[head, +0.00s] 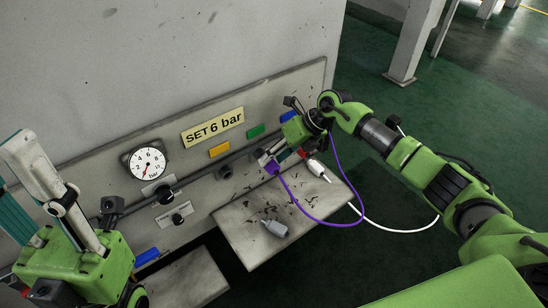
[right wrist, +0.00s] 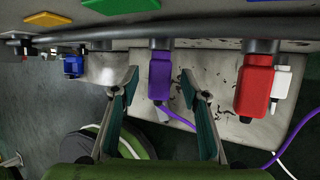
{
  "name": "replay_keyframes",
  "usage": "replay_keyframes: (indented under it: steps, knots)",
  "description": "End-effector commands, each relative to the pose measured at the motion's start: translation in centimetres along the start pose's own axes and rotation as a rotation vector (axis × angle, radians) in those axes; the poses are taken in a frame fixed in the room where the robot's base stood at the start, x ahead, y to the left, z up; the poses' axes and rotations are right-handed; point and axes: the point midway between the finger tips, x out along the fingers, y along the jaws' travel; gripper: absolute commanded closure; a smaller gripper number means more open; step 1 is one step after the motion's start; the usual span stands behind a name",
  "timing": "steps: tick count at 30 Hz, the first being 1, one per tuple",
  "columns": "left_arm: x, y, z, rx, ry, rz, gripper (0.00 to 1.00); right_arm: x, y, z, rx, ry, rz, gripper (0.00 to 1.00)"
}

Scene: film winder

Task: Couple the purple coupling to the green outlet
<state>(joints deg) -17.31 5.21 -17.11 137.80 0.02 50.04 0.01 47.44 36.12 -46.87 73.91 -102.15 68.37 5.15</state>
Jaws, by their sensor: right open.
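The purple coupling (right wrist: 160,78) sits against the underside of a grey outlet (right wrist: 160,44) on the pipe, in line with it. The green tag (right wrist: 120,5) is just above and left of this outlet; it also shows in the head view (head: 256,131). My right gripper (right wrist: 158,84) is open, one finger on each side of the coupling, with gaps on both sides. In the head view the coupling (head: 271,169) shows below my right gripper (head: 268,157), which partly hides the outlet. My left gripper (head: 35,170) points up at the left edge, partly cut off.
A red coupling (right wrist: 256,84) hangs on the outlet to the right. The yellow tag (head: 219,150) and its outlet (head: 225,172) are to the left. The purple hose (head: 335,222) loops down right.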

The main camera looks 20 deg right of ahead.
Motion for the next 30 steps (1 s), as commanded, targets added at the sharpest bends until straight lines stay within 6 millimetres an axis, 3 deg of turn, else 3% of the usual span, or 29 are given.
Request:
replay_keyframes:
  steps: [16,21,30]
  knots:
    - [-0.1,0.1,0.1,-0.002,-0.003,0.004,0.65,-10.2,0.0,0.1,-0.002,-0.004,-0.002,0.59]
    - [-0.1,0.1,0.1,-0.002,-0.003,0.004,0.65,-11.4,0.0,0.1,-0.001,-0.002,0.000,0.59]
    - [-0.1,0.1,0.1,-0.002,-0.003,0.004,0.65,-11.5,0.1,0.1,-0.001,-0.002,0.001,0.59]
